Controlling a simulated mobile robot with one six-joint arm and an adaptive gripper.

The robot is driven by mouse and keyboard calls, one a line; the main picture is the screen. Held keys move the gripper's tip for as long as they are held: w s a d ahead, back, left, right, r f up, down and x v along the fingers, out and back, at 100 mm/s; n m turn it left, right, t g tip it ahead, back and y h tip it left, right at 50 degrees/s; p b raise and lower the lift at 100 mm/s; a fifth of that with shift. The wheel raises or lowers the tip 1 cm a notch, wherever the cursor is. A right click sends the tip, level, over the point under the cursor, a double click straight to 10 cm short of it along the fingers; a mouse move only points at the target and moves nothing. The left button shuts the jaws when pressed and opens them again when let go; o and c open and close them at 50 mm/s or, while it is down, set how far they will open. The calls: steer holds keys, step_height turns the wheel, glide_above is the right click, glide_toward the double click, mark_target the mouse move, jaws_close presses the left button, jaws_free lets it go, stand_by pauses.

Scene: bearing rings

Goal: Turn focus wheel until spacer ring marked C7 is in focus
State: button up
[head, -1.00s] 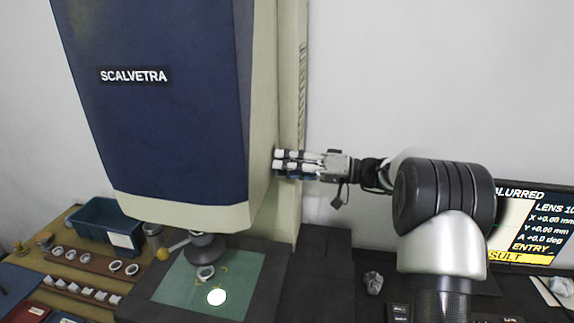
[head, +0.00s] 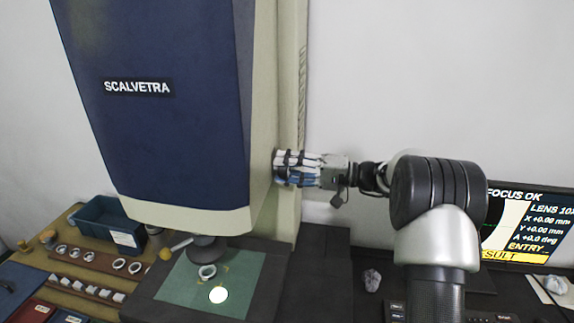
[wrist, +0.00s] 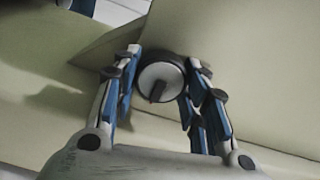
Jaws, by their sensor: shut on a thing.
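My gripper (head: 284,167) is shut on the focus wheel at the right side of the tall blue and cream machine (head: 150,120). In the wrist view the focus wheel (wrist: 160,82) is a round dark-rimmed knob with a pale face and a dark bar, between my fingers. A spacer ring (head: 207,272) sits on the green stage plate (head: 180,288) under the lens; I cannot read its marking. The screen (head: 525,228) at the right reads "FOCUS OK", with lens, X, Y and A lines below.
A teal bin (head: 108,226) stands at the left. Racks with rings (head: 88,257) and small pale blocks (head: 95,287) lie before it. A lit round spot (head: 218,295) is on the stage plate. A crumpled grey piece (head: 372,280) lies on the dark table at right.

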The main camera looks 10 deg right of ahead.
stand_by(0.3)
steer(key=o, duration=1.1)
steer(key=v, duration=1.2)
